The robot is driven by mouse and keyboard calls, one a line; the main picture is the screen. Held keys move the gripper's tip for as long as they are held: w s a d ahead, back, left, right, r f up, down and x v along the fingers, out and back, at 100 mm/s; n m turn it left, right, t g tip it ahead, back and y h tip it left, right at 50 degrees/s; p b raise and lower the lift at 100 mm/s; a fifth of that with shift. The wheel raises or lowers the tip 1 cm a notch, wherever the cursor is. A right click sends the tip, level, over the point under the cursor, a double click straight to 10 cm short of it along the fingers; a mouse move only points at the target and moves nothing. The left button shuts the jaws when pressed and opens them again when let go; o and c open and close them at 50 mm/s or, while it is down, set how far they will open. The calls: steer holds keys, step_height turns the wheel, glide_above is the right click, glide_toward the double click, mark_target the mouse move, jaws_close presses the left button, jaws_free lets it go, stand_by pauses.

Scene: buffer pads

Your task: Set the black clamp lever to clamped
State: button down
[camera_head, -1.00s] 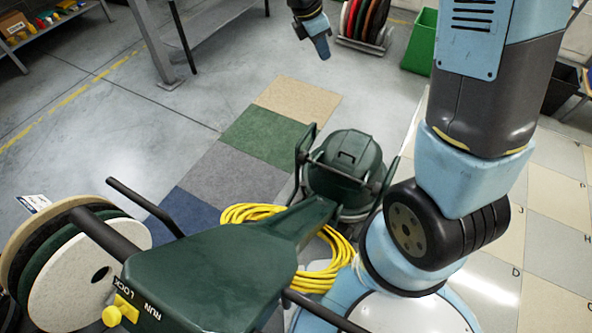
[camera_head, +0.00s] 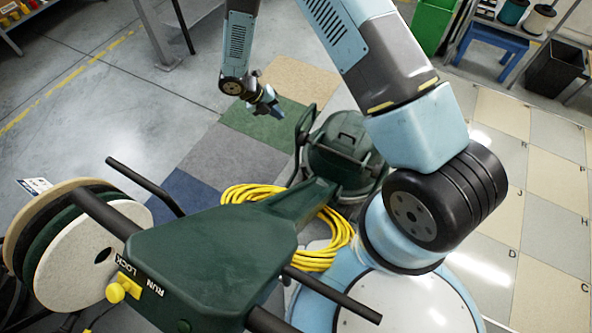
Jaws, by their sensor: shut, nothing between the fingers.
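The green buffer machine (camera_head: 200,255) fills the lower middle, with its rounded motor head (camera_head: 345,145) farther back. Black bars stick out of the machine's handle end, one at the upper left (camera_head: 145,185) and one at the lower right (camera_head: 335,296). I cannot tell which black part, if any, is the clamp lever, or its setting. A yellow knob (camera_head: 115,292) sits beside the LOCK and RUN labels. My gripper (camera_head: 270,108) is shut and empty, above the green carpet square, left of and beyond the motor head, apart from the machine.
Round pads (camera_head: 75,260) stand on edge at the left, with a thick black bar in front. A yellow cable (camera_head: 245,192) lies coiled under the machine's neck. A blue stool (camera_head: 492,48) and a black bin (camera_head: 553,68) stand at the back right.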

steer(key=s+a+f+n, duration=0.2)
steer(key=s+f+n, duration=0.2)
steer(key=f, duration=0.6)
steer(key=n, duration=0.5)
glide_toward(304, 172)
steer(key=s+f, duration=0.4)
steer(key=shift+h, duration=0.4)
steer(key=shift+w+d+f, duration=0.1)
steer(key=shift+w+d, duration=0.4)
steer(key=shift+w, duration=0.35)
steer(key=shift+w+d+f, duration=0.1)
steer(key=shift+w+d, duration=0.45)
steer(key=shift+w, duration=0.3)
steer(key=shift+w, duration=0.1)
